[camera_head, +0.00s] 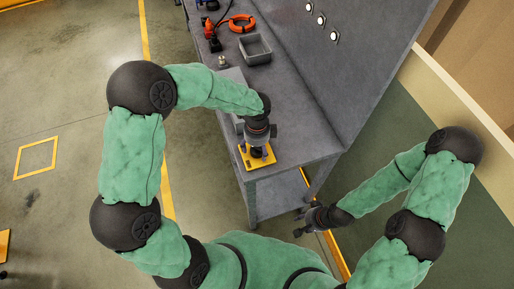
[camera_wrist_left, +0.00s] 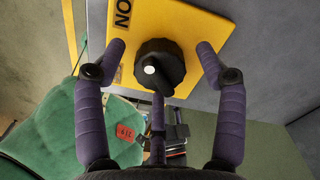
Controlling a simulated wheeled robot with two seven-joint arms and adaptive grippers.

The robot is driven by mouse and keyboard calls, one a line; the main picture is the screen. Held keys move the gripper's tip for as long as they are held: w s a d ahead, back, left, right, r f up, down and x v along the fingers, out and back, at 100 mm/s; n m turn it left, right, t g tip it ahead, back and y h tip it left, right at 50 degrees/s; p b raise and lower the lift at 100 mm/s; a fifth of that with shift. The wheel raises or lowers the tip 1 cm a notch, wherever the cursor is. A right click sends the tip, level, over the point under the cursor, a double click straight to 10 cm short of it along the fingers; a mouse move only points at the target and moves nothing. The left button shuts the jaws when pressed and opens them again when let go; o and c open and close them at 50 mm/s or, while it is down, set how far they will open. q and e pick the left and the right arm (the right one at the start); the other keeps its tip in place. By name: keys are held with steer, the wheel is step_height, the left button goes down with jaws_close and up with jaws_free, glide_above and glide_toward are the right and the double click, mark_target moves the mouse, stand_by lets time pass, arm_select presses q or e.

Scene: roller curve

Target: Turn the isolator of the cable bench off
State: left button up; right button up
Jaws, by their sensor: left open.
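The isolator is a yellow plate (camera_head: 266,158) with a black round knob on the near end of the grey bench (camera_head: 300,130). In the left wrist view the knob (camera_wrist_left: 160,66) has a white spot, and the plate (camera_wrist_left: 207,42) carries black letters along its left edge. My left gripper (camera_head: 257,148) is above the plate and hides most of the knob in the head view. In the left wrist view its fingers (camera_wrist_left: 161,50) are apart, one on each side of the knob, with gaps. My right gripper (camera_head: 308,222) hangs empty beyond the bench's near end, its fingers apart.
A grey bin (camera_head: 255,49), an orange cable coil (camera_head: 243,23) and a red and black tool (camera_head: 211,33) stand farther along the bench. The bench's upright back panel (camera_head: 340,60) rises on the right. Open floor (camera_head: 60,100) lies to the left.

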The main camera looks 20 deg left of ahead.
arm_select(q)
steer(key=c, duration=1.1)
steer(key=shift+c, duration=0.2)
